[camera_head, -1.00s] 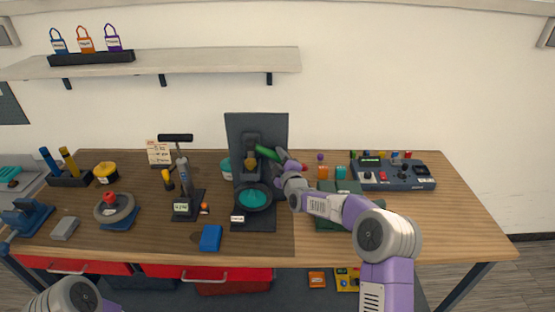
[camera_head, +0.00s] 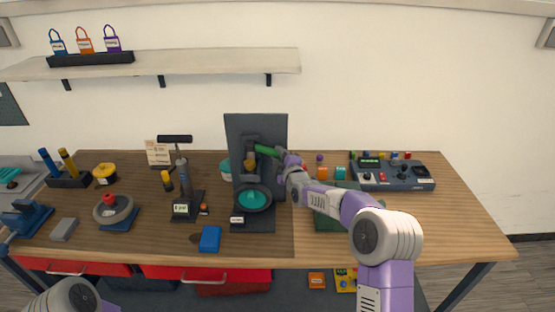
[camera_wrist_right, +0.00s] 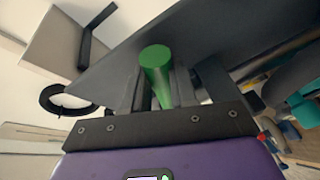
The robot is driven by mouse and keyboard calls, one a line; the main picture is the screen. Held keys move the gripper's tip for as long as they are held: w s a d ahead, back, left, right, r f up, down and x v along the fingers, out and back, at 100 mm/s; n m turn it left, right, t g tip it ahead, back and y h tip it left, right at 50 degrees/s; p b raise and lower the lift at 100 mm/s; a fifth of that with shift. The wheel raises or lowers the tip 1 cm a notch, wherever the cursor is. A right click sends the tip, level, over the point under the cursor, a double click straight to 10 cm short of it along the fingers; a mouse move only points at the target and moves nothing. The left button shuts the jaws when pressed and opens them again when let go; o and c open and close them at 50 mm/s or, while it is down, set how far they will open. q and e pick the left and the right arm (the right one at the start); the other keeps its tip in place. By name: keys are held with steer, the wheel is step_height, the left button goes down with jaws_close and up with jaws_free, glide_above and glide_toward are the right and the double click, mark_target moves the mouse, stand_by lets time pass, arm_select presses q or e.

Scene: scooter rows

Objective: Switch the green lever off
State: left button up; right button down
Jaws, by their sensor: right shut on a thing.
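The green lever (camera_head: 266,150) sticks out to the right from a dark press-like stand (camera_head: 241,142) in the middle of the workbench. It lies close to level, its right end tipped slightly down. My right gripper (camera_head: 279,154) is at the lever's outer end and shut on it. In the right wrist view the lever (camera_wrist_right: 156,65) shows as a green cylinder between the dark fingers (camera_wrist_right: 158,92). The lever's joint with the stand is partly hidden. Only a part of my left arm shows at the bottom left; its gripper is out of view.
A teal dish (camera_head: 252,198) sits at the stand's foot. A pump-like tool with a T-handle (camera_head: 175,139) stands to the left, and a blue block (camera_head: 210,239) lies in front. A control box (camera_head: 392,173) is at the right. The bench's right front is clear.

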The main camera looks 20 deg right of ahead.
step_height(320, 180, up, 4)
steer(key=n+g, duration=0.1)
steer(key=n, duration=0.2)
steer(key=shift+d+r+n+h+p, duration=0.1)
steer(key=shift+r+n+h+p, duration=0.05)
steer(key=shift+n+h+p, duration=0.2)
steer(key=r, duration=0.1)
steer(key=n+g+h, duration=0.1)
steer(key=r+n, duration=0.1)
steer(key=shift+a+r+n, duration=0.25)
steer(key=shift+r, duration=0.1)
steer(key=shift+w+a+r+n+g+h+p, duration=0.1)
steer(key=shift+a+r+n+g+h+p, duration=0.15)
steer(key=shift+r+n, duration=0.15)
steer(key=shift+w+a+r+n+g+h+p, duration=0.1)
steer(key=shift+r+n+g+h, duration=0.15)
steer(key=shift+r+n, duration=0.15)
steer(key=c, duration=0.9)
jaws_free()
steer(key=b, duration=0.3)
glide_toward(273, 130)
steer(key=shift+v, duration=1.25)
steer(key=shift+f, duration=0.1)
